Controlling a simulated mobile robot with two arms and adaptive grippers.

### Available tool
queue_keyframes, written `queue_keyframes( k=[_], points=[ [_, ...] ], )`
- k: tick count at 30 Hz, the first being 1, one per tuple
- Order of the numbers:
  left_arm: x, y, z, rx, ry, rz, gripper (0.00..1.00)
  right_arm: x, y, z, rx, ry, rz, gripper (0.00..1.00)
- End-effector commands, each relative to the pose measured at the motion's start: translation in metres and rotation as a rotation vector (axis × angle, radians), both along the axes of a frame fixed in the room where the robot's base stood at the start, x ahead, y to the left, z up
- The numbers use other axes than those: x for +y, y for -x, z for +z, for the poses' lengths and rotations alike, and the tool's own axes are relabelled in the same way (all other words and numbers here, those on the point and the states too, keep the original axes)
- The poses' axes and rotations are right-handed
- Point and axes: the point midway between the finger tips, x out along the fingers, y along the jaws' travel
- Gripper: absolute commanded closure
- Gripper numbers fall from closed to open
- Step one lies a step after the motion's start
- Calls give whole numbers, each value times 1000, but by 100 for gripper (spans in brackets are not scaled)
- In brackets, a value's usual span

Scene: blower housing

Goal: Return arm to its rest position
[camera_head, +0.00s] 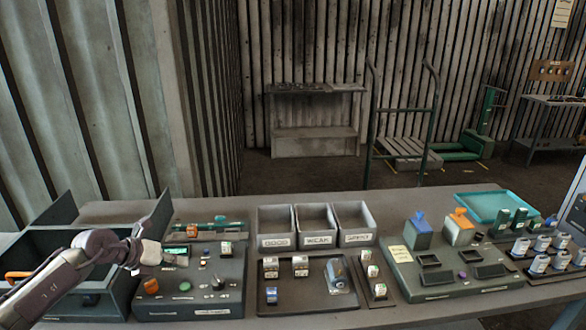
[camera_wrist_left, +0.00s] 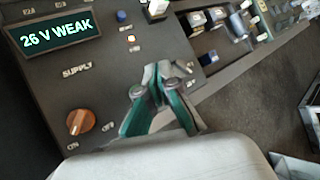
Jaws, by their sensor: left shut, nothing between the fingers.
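My left gripper (camera_head: 182,262) reaches in from the left over the grey test panel (camera_head: 200,308). In the left wrist view, my left gripper (camera_wrist_left: 165,76) has its two green-padded fingers together at the tips, with nothing between them. It is over the panel face, to the right of the orange supply knob (camera_wrist_left: 80,122). The panel's display (camera_wrist_left: 54,32) reads "26 V WEAK". A small orange light glows near a blue button (camera_wrist_left: 124,16). Whether the fingertips touch the panel cannot be told. My right gripper is not in view.
A dark open box (camera_head: 92,310) stands left, beside the arm. Three bins (camera_head: 275,241), labelled GOOD, WEAK and a third, stand mid-table. A tray (camera_head: 310,305) of small parts and a second panel (camera_head: 450,290) lie to the right. The table behind the bins is clear.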

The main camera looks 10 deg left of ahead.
Motion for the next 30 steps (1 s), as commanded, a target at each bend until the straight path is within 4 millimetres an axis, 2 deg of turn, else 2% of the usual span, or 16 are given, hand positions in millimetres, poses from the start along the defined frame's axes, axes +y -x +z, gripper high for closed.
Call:
queue_keyframes(
  k=[2,5,6,7,9,10,13,16,20,22,25,30],
  points=[
    [-26,-1,-1,-36,71,-14,100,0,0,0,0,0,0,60],
    [-82,-1,9,-128,269,-13,100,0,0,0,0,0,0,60],
    [-109,1,17,-176,391,6,100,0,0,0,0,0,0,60],
    [-127,3,25,-211,491,31,100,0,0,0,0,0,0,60],
    [-154,10,45,-278,722,129,100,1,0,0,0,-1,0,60],
    [-160,13,52,-298,816,185,100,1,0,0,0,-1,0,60],
    [-160,26,65,-327,1103,429,100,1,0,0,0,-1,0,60],
    [-141,46,52,-290,1330,745,100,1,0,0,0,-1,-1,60],
    [-115,93,1,-140,1505,1228,100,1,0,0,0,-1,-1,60],
    [-110,129,-34,-17,1532,1489,100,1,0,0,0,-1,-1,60],
    [-113,177,-71,146,1507,1760,100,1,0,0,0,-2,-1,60],
    [-129,239,-104,366,1417,2038,100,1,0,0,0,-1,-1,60]
  ],
)
